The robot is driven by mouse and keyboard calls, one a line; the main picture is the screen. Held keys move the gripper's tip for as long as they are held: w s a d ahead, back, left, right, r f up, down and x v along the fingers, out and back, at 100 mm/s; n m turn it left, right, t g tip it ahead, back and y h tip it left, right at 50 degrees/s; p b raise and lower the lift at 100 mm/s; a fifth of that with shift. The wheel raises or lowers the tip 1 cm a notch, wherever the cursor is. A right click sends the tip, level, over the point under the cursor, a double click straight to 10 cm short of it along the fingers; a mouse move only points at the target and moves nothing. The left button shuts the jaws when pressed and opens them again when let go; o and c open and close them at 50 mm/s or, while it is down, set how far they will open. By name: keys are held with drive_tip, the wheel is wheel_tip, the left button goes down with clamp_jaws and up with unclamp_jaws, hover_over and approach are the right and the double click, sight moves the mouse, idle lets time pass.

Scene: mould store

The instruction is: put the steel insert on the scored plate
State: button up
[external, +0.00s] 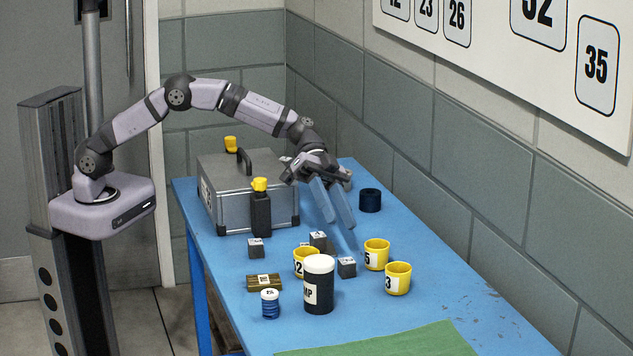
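Three small dark grey cubes with white labels stand on the blue table: a left cube (256,248), a middle cube (318,239) and a right cube (347,267). I cannot tell which, if any, is the steel insert. A flat brown-gold plate (255,287) with dark lines and a white label lies at the left front; it looks like the scored plate, and its top shows no cube. My gripper (341,224) hangs above the table behind the cubes. Its two long blue-grey fingers are apart, with nothing visible between them.
Yellow cups (376,254) and a black white-lidded jar (318,291) crowd the cubes. A blue-banded small jar (270,305) stands by the plate. Behind are a metal case (228,195), a black block (261,217) and a dark roll (370,201). A green cloth (400,342) lies in front.

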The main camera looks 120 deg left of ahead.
sight(346, 260)
drive_tip(key=n, duration=0.5)
drive_tip(key=f+n, duration=0.1)
drive_tip(key=n, duration=0.4)
drive_tip(key=f+n+p, duration=0.1)
drive_tip(key=n, duration=0.4)
drive_tip(key=shift+d+f+t+y, duration=0.1)
drive_tip(key=shift+d+t+y, duration=0.2)
drive_tip(key=shift+y, duration=0.1)
drive_tip(key=n, duration=0.2)
drive_tip(key=f+n, duration=0.1)
drive_tip(key=n, duration=0.4)
drive_tip(key=shift+s+f+n+p, duration=0.2)
drive_tip(key=shift+f+n+p, duration=0.1)
drive_tip(key=shift+p, duration=0.1)
drive_tip(key=n, duration=0.4)
drive_tip(key=shift+s+f+y, duration=0.15)
drive_tip(key=shift+f+y, duration=0.2)
drive_tip(key=shift+y, duration=0.05)
drive_tip(key=n, duration=0.2)
drive_tip(key=f+n, duration=0.1)
drive_tip(key=n, duration=0.2)
drive_tip(key=shift+s+p, duration=0.2)
drive_tip(key=shift+p, duration=0.1)
drive_tip(key=shift+p+x, duration=1.05)
drive_tip(key=shift+x, duration=2.65)
drive_tip(key=shift+a, duration=0.1)
drive_tip(key=shift+r, duration=0.1)
clamp_jaws()
